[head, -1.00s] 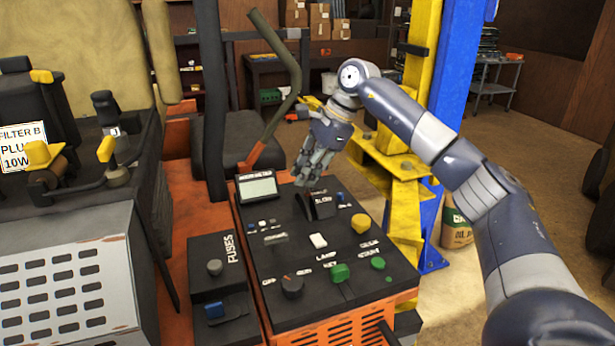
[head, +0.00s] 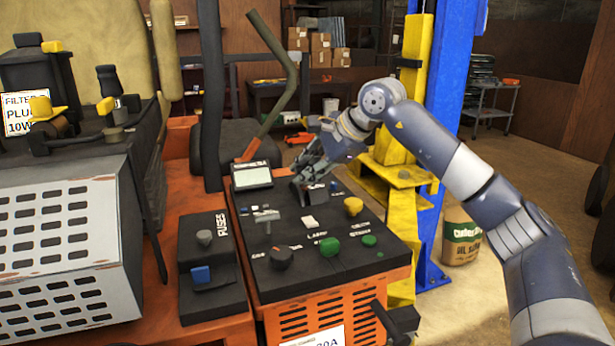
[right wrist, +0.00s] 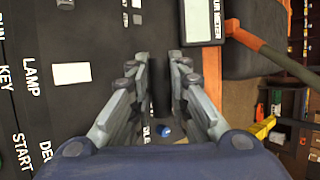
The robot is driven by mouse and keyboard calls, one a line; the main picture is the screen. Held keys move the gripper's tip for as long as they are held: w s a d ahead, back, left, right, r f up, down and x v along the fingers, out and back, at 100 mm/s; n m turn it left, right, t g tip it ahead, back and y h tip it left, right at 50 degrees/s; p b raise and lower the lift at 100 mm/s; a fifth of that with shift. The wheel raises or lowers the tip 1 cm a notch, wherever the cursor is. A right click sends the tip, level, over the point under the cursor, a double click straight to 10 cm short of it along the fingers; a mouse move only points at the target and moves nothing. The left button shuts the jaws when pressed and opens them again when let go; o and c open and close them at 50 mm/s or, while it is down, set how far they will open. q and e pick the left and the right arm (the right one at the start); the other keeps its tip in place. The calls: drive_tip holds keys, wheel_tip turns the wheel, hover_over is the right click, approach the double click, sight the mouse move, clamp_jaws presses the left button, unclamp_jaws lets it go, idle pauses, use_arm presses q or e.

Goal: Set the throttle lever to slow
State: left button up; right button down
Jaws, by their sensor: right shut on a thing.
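The black control panel (head: 292,236) sits on top of an orange housing. My right gripper (head: 303,186) is down at the panel's back, just right of the small display. In the right wrist view, my right gripper (right wrist: 161,60) has its two fingers closed on a narrow black throttle lever (right wrist: 161,92) that stands between them. In the head view the fingers hide most of the lever and its markings, so its setting cannot be read. My left gripper is not in view.
The panel also carries a grey-framed display (head: 252,175), a yellow knob (head: 353,206), a white switch (head: 308,222), a green knob (head: 330,246) and a dark dial (head: 280,258). A fuse box (head: 203,240) stands to the left. A yellow and blue lift post (head: 445,130) rises behind my right arm.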

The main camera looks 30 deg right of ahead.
idle(0.3)
drive_tip(key=c, duration=1.5)
unclamp_jaws()
drive_tip(key=shift+c, duration=0.2)
drive_tip(key=v, duration=1.2)
